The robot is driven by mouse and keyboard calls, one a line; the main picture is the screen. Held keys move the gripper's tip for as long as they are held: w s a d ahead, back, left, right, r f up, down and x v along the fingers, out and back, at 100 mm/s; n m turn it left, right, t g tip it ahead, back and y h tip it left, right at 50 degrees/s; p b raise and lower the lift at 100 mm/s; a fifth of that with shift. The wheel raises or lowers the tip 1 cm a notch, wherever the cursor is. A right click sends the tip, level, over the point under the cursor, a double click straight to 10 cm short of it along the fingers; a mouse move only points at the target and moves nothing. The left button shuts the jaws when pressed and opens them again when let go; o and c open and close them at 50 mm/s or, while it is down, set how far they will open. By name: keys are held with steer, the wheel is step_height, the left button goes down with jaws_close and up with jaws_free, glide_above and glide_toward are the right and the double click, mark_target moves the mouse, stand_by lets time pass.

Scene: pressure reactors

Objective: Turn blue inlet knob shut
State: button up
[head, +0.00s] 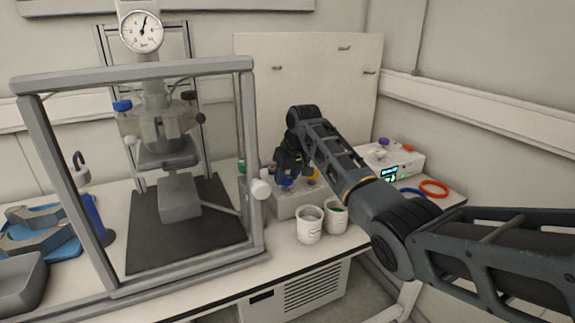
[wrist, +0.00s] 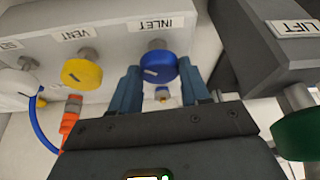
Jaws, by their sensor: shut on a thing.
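The blue inlet knob (wrist: 158,67) sits under the INLET label on the front of a pale valve box (wrist: 112,52) in the wrist view. In the head view my gripper (head: 288,172) is at the valve box (head: 295,204), and the arm and fingers hide most of the knob.
A yellow VENT knob (wrist: 82,68) and a white knob (wrist: 18,88) are left of the inlet. A dark LIFT block (wrist: 262,50) with a green knob (wrist: 303,134) is close on the right. Two white cups (head: 309,225) stand in front of the box. A metal frame (head: 250,150) is on the left.

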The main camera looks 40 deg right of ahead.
steer(key=m+h+p, duration=0.1)
steer(key=m, duration=0.1)
steer(key=m+p, duration=0.1)
steer(key=m, duration=0.1)
steer(key=shift+w+a+r+m+g+h, duration=0.1)
steer(key=shift+a+m+g+h, duration=0.1)
steer(key=shift+m+g+h, duration=0.15)
steer(key=m, duration=0.2)
steer(key=m+g+h, duration=0.1)
steer(key=m, duration=0.2)
steer(key=shift+w+h, duration=0.1)
steer(key=shift+h, duration=0.15)
steer(key=shift+m+g, duration=0.25)
steer(key=shift+m, duration=0.1)
steer(key=o, duration=1.1)
steer(key=shift+c, duration=0.2)
steer(key=b+v, duration=0.1)
steer(key=v, duration=0.6)
steer(key=shift+a+r, duration=0.15)
steer(key=shift+r, duration=0.1)
